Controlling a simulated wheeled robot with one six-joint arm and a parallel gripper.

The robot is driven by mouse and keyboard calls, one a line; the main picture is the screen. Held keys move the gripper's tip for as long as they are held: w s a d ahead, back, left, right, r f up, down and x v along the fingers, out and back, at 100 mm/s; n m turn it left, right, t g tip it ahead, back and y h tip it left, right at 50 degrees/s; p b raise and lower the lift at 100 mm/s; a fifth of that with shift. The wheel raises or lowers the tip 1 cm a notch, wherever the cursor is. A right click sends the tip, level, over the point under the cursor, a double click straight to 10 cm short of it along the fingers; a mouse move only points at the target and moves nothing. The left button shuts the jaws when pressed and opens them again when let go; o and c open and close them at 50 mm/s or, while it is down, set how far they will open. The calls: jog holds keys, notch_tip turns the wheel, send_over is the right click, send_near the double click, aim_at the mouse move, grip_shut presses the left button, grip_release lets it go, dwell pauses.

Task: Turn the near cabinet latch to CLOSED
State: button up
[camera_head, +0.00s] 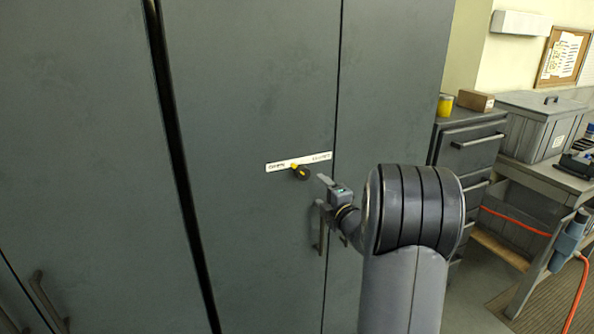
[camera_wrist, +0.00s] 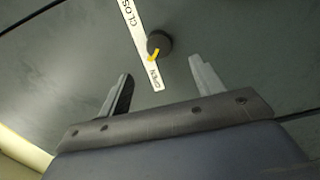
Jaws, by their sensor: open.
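The near cabinet latch is a dark round knob (camera_head: 303,173) with a yellow pointer, set on the grey cabinet door. A white label strip (camera_head: 318,158) lies behind it. In the wrist view the knob (camera_wrist: 164,41) sits beyond the fingertips, and its yellow pointer aims toward the OPEN end of the label (camera_wrist: 139,40). The CLOSED end is partly cut off at the top. My gripper (camera_head: 326,181) is just right of the knob, apart from it. In the wrist view my gripper (camera_wrist: 162,68) is open and empty, with the knob ahead between the finger lines.
A vertical door handle (camera_head: 323,230) is below my gripper, close to my wrist. Another handle (camera_head: 45,300) is at lower left. A drawer unit (camera_head: 470,150) with a yellow can (camera_head: 445,105) and a box (camera_head: 475,100) stands at right. The door left of the knob is clear.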

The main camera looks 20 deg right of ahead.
aim_at(305, 175)
jog(key=w+p, duration=0.4)
jog(key=w, duration=0.7)
jog(key=shift+a, duration=0.15)
jog(key=shift+s, duration=0.1)
jog(key=shift+c, duration=0.5)
jog(key=c, duration=0.9)
